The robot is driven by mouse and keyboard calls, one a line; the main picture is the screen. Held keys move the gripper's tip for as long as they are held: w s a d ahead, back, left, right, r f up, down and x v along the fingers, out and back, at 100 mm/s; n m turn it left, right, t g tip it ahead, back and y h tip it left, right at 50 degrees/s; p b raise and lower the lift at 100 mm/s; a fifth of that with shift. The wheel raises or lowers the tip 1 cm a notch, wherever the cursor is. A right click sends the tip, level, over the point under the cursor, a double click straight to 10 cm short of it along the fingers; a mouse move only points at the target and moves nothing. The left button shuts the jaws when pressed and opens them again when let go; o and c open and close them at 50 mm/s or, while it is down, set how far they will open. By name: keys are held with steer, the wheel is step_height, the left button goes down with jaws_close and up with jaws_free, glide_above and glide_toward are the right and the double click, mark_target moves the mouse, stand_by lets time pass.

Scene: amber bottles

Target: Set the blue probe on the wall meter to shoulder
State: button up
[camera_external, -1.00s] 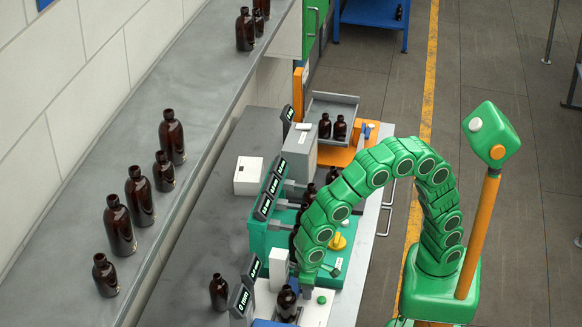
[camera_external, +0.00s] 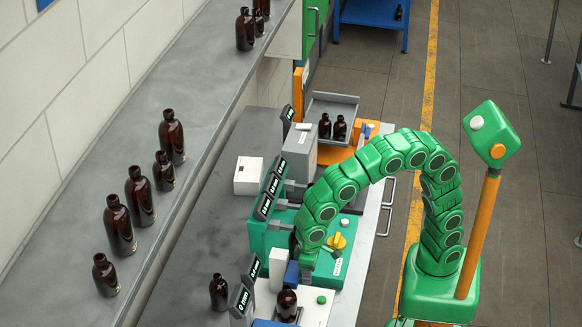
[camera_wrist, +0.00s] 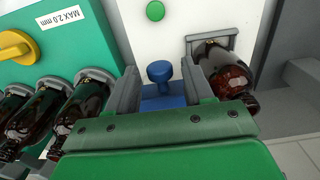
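The blue probe (camera_wrist: 160,73), with a round knob on a blue block, lies between the two grey fingers of my gripper (camera_wrist: 161,85) in the wrist view. The fingers stand apart on either side of it; whether they press on it I cannot tell. In the external view the blue probe (camera_external: 291,273) shows just below and left of my gripper (camera_external: 306,272), beside a white upright block (camera_external: 278,268). An amber bottle (camera_external: 286,305) stands in front of it at the white station (camera_external: 318,308). It also shows right of the fingers in the wrist view (camera_wrist: 225,72).
A green station (camera_external: 325,272) with a yellow knob (camera_external: 337,241) and several bottles adjoins behind. Small displays (camera_external: 240,300) and a loose bottle (camera_external: 219,291) stand to the left. More bottles line the grey ledge (camera_external: 95,190). The counter left of the stations is mostly clear.

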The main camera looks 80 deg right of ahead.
stand_by(0.3)
steer(key=shift+r, duration=3.9)
steer(key=s+d, duration=0.4)
steer(key=d, duration=0.9)
steer(key=shift+g, duration=0.9)
steer(key=s+d+f, duration=0.1)
steer(key=s+d, duration=0.5)
steer(key=s, duration=0.1)
steer(key=s+d+f, duration=0.2)
steer(key=s+d, duration=0.4)
steer(key=s, duration=0.1)
steer(key=s+d+f, duration=0.2)
steer(key=s+d, duration=0.4)
steer(key=s, duration=0.1)
steer(key=shift+d, duration=0.4)
steer(key=shift+c, duration=0.3)
